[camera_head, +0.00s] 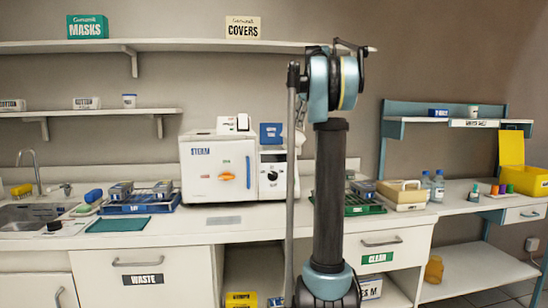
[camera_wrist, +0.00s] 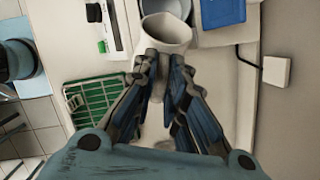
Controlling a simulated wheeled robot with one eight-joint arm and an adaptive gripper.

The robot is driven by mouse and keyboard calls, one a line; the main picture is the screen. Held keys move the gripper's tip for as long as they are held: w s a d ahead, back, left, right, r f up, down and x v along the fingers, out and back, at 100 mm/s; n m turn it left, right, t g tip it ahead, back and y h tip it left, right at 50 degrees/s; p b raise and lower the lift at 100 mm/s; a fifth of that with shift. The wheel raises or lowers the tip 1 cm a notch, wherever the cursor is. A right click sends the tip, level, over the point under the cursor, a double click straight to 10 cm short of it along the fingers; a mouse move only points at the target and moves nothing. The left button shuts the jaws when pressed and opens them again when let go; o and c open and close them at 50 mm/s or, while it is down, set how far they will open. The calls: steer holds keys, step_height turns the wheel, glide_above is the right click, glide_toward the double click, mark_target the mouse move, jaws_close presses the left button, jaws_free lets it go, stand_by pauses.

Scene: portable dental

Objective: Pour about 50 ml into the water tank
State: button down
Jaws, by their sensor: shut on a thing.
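My gripper (camera_wrist: 163,68) is shut on a white jug (camera_wrist: 167,33), at what looks like its handle. The jug's wide mouth faces the camera in the wrist view; its contents cannot be made out. In the wrist view the jug is over or beside the steriliser's top, near a grey rounded rim (camera_wrist: 215,38). I cannot tell whether this rim is the water tank's opening. My arm hides the gripper in the head view.
A blue box (camera_head: 270,133) stands on the steriliser; it also shows in the wrist view (camera_wrist: 222,12). A green basket (camera_wrist: 100,108) lies beside it. A shelf (camera_head: 180,46) runs above. Blue trays (camera_head: 140,207) lie left, bottles (camera_head: 438,186) right.

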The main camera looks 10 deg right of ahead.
steer(key=shift+w+a+h, duration=0.1)
steer(key=shift+a+h, duration=0.1)
steer(key=shift+h, duration=0.1)
steer(key=shift+w+a+r+g+h+p, duration=0.2)
steer(key=shift+a+r+g+h+p, duration=0.3)
steer(key=shift+h+p, duration=0.7)
stand_by(1.5)
steer(key=shift+f+y, duration=0.1)
steer(key=shift+y, duration=0.3)
